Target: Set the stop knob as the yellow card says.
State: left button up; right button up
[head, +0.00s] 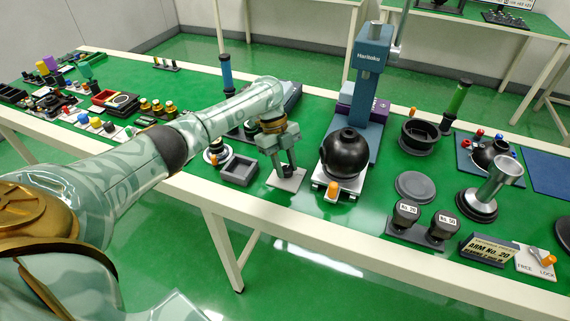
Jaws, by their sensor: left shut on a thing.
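The yellow card (490,249) stands at the front right of the table on a dark holder. Its large line reads "ARM No. 20"; the smaller line is too small to read surely. To its right is a white plate marked "FREE" and "LOCK" (530,266). A stop knob with an orange tip (548,260) sits on it, its tip on the LOCK side. My left gripper (286,171) points down over a small grey plate at the table's middle, far left of the knob. My right gripper is out of view.
A blue press-like stand (372,70) with a black ball (345,153) stands right of my left gripper. Two dark weights, No. 20 (406,212) and No. 50 (443,226), and a metal cup (497,178) stand near the card. Several small parts crowd the left end.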

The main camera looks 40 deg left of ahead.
pick_arm(q)
jog(key=shift+m, duration=0.3)
jog(key=o, duration=1)
jog(key=shift+c, duration=0.2)
jog(key=p+v, duration=0.4)
jog(key=v, duration=1.2)
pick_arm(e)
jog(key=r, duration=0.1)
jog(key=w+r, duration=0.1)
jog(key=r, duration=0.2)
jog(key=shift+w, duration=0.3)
pick_arm(q)
jog(key=shift+w+d+r, duration=0.1)
jog(key=shift+w+r, duration=0.05)
